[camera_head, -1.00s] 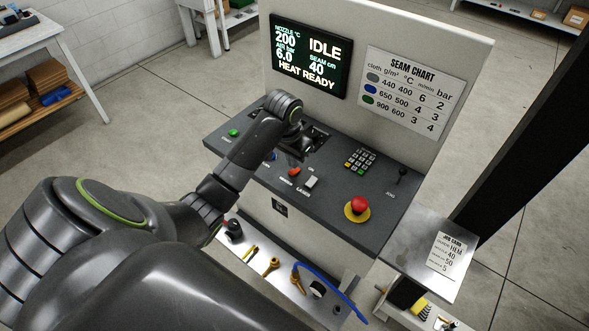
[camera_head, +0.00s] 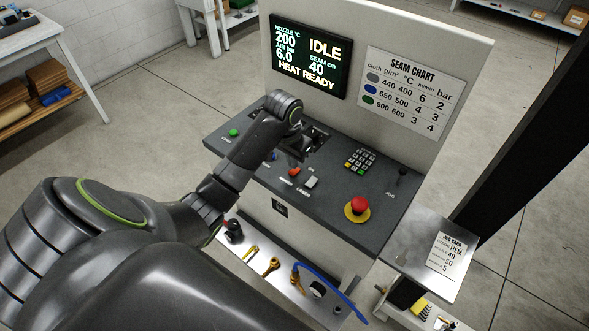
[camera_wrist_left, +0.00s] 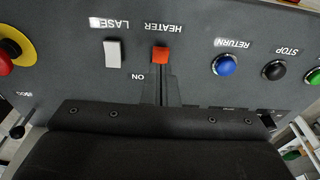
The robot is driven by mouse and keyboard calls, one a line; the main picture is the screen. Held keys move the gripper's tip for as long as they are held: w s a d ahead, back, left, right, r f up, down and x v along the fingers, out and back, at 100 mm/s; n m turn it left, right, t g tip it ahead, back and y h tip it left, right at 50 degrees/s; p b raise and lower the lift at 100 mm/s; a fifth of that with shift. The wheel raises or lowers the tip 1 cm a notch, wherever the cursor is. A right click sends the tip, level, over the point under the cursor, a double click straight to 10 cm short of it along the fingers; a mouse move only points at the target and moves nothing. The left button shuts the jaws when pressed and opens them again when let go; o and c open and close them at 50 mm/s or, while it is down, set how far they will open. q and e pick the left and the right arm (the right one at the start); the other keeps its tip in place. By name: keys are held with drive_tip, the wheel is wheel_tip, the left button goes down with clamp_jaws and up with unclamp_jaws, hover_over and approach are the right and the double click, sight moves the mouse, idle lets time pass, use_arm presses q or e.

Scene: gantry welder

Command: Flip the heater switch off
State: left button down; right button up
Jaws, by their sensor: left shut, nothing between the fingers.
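The red heater switch (camera_head: 294,172) sits on the sloped dark control panel (camera_head: 334,205), left of the white laser switch (camera_head: 311,182). In the left wrist view, which looks at the panel upside down, the red heater switch (camera_wrist_left: 160,55) lies under its HEATER label, with ON on the other side. My left gripper (camera_head: 298,157) is shut and empty, just behind the heater switch on the display side. In the left wrist view its closed fingertips (camera_wrist_left: 162,82) point at the switch. Whether they touch it I cannot tell. My right gripper is not in view.
A red emergency button (camera_head: 360,205) on a yellow ring and a keypad (camera_head: 360,159) lie to the right. A blue button (camera_wrist_left: 225,65) is near the heater switch. The upright display (camera_head: 310,58) reads IDLE and HEAT READY. Tools lie on the lower shelf (camera_head: 240,262).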

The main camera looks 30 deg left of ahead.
sight(292, 172)
use_arm(q)
drive_tip(key=shift+f, duration=0.3)
idle(0.6)
drive_tip(key=shift+f+b, duration=0.35)
drive_tip(key=shift+f, duration=0.5)
idle(0.3)
wheel_tip(292, 172, up, 5)
drive_tip(key=p, duration=0.6)
drive_tip(key=shift+r+p, duration=0.45)
drive_tip(key=shift+r, duration=0.55)
